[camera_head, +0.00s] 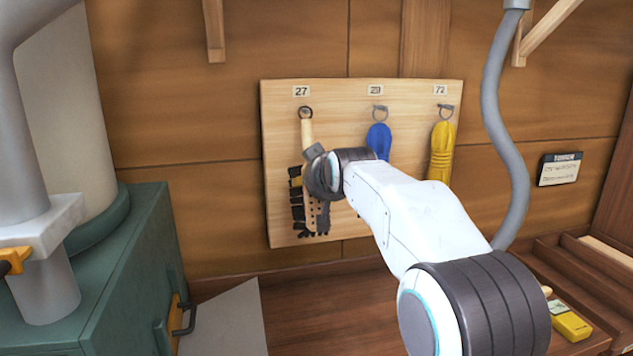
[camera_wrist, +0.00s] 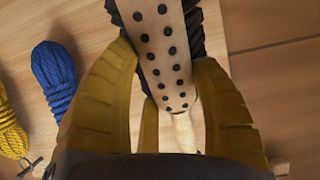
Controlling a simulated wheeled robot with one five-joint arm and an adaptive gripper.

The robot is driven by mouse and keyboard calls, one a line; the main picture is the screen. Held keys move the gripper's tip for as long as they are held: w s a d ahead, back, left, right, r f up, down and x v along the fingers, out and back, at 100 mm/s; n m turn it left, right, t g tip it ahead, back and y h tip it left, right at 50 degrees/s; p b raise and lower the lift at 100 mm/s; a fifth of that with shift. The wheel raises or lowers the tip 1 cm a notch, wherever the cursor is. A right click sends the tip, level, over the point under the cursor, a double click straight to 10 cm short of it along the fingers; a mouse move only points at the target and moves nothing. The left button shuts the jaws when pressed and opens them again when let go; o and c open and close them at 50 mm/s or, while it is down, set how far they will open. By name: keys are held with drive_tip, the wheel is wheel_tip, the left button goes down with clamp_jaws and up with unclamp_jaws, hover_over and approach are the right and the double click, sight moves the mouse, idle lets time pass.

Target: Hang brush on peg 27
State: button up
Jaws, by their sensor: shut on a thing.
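The brush (camera_head: 307,131) is upright against the pegboard (camera_head: 345,215), with its pale wooden handle up and its dotted head with dark bristles down. A dark ring at the handle's top overlaps peg 27 (camera_head: 306,110), below the "27" label. I cannot tell whether the ring is around the peg or only in front of it. My gripper (camera_head: 314,190) is at the brush head, partly hidden by my wrist. In the wrist view, the yellow fingers of my gripper (camera_wrist: 168,75) are shut on the brush (camera_wrist: 165,50), one on each side of its head.
A blue rope coil (camera_head: 378,138) and a yellow rope coil (camera_head: 441,150) hang on the pegs to the right. A green cabinet (camera_head: 125,260) stands at the left. A grey hose (camera_head: 508,150) runs down at the right, near my arm. A yellow device (camera_head: 569,321) lies at lower right.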

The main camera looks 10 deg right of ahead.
drive_tip(key=o, duration=1.3)
drive_tip(key=shift+s, duration=0.1)
